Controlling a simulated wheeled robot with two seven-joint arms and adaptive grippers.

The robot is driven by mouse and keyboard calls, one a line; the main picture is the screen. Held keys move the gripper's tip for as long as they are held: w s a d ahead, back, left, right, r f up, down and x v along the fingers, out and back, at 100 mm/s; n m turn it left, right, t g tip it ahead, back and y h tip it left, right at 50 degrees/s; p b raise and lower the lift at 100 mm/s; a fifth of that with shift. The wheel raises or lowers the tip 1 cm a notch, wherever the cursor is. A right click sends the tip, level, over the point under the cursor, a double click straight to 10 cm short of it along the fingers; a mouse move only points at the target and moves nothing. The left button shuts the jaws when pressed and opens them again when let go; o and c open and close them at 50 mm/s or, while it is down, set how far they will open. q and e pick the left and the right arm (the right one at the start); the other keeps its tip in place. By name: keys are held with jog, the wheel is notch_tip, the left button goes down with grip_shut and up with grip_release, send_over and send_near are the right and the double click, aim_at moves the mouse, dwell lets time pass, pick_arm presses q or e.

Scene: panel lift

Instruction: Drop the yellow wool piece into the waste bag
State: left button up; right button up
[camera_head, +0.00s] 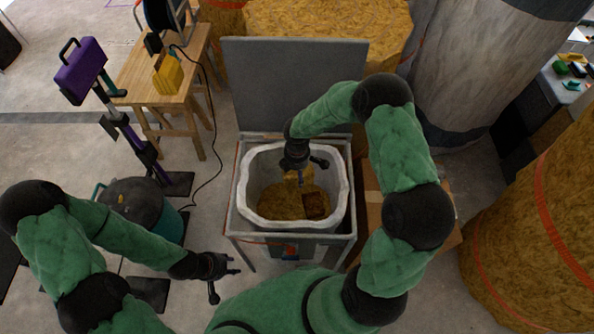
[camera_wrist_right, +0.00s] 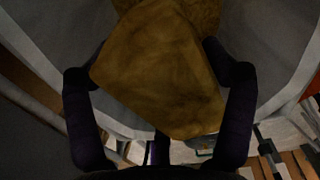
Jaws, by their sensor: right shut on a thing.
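The waste bag (camera_head: 244,205) is a white, open-topped bag standing in a grey box. My right gripper (camera_head: 300,172) is over the bag's opening, pointing down. It is shut on the yellow wool piece (camera_head: 292,178), which hangs above the bag's contents. In the right wrist view the wool piece (camera_wrist_right: 160,75) is a large brownish-yellow slab between the two dark fingers. My left gripper (camera_head: 225,279) is open and empty, low and to the left of the box, apart from it.
Yellow wool (camera_head: 275,207) and a darker brown piece (camera_head: 316,206) lie in the bag. The box's grey lid (camera_head: 290,85) stands raised behind it. A cardboard box (camera_head: 372,205) is close on the right. A wooden table (camera_head: 150,85) stands at the back left.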

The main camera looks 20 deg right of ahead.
jog(key=o, duration=0.7)
jog(key=shift+r, duration=0.1)
notch_tip(320, 180, up, 12)
jog(key=shift+f, duration=0.1)
dwell(0.6)
